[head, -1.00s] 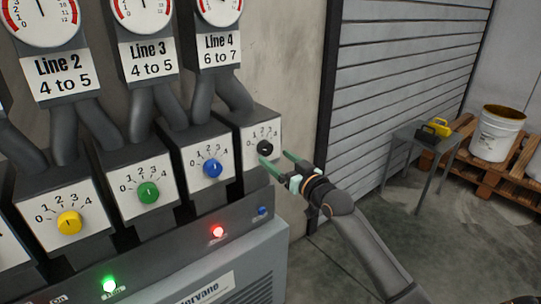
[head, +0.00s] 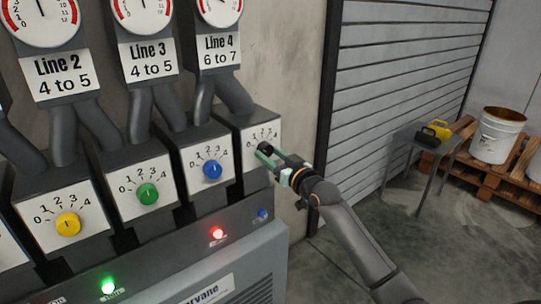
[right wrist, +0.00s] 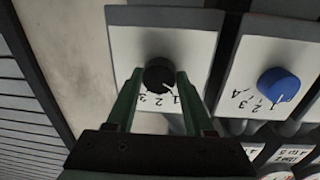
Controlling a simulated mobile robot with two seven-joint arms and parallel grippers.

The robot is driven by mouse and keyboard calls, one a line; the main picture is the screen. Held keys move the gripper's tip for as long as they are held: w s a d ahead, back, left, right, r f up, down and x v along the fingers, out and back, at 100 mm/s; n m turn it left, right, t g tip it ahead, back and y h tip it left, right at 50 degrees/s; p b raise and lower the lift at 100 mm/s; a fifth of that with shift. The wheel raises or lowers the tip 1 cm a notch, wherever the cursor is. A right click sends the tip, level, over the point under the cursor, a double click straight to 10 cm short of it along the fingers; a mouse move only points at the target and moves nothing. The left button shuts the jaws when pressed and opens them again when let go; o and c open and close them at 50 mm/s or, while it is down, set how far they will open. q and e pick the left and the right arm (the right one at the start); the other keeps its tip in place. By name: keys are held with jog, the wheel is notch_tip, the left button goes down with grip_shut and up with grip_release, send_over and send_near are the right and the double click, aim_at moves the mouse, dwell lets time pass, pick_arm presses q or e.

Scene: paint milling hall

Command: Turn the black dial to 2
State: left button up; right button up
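The black dial (head: 264,148) is on the white scale plate of the rightmost box, under the Line 4 label. It also shows in the right wrist view (right wrist: 159,74), where the picture is upside down. Its white mark there seems to point near the 1. My right gripper (head: 271,157) is at the dial, with its green fingers reaching to it. The left gripper is not in view.
A blue dial (head: 212,169), a green dial (head: 148,194) and a yellow dial (head: 68,223) are on neighbouring boxes to the left. Below is a ledge with a lit red lamp (head: 217,233) and green lamp (head: 108,286).

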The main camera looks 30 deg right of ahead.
grip_shut()
